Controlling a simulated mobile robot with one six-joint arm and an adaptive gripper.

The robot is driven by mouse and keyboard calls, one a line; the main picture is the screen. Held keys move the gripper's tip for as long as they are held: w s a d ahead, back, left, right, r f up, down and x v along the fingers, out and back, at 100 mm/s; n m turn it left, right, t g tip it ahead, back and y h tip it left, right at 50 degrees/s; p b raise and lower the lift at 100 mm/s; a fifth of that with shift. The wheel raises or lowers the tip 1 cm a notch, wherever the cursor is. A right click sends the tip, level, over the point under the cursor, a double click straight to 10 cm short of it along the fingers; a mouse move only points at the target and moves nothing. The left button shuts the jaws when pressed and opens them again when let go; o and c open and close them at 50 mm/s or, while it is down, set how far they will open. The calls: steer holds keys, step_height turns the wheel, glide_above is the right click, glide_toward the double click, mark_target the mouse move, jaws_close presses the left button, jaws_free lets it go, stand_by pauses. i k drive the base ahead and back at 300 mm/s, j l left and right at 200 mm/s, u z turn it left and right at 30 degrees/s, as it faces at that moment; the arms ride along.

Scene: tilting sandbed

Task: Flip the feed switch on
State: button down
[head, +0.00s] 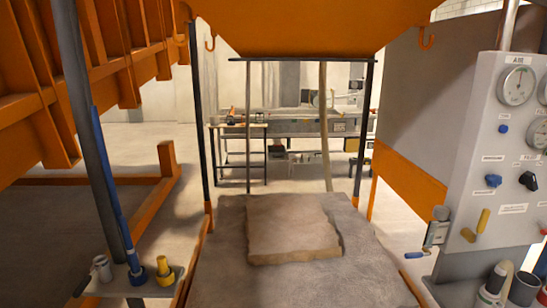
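A grey control panel (492,150) stands at the right edge of the head view. It carries a blue knob (493,181), a black rotary knob (528,181), a small blue button (504,129) and a tilted yellow lever (482,221). The small labels beside them are too blurred to read, so I cannot tell which control is the feed switch or how it is set. The panel's right part is cut off by the picture edge. My gripper is not in view.
A sandbed (310,282) with a raised flat block of sand (292,227) fills the middle. Orange beams (75,80) stand at left. A small shelf (132,284) holds blue and yellow fittings at lower left. A workbench (290,128) stands behind.

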mark_target(528, 179)
steer(key=z, duration=1.4)
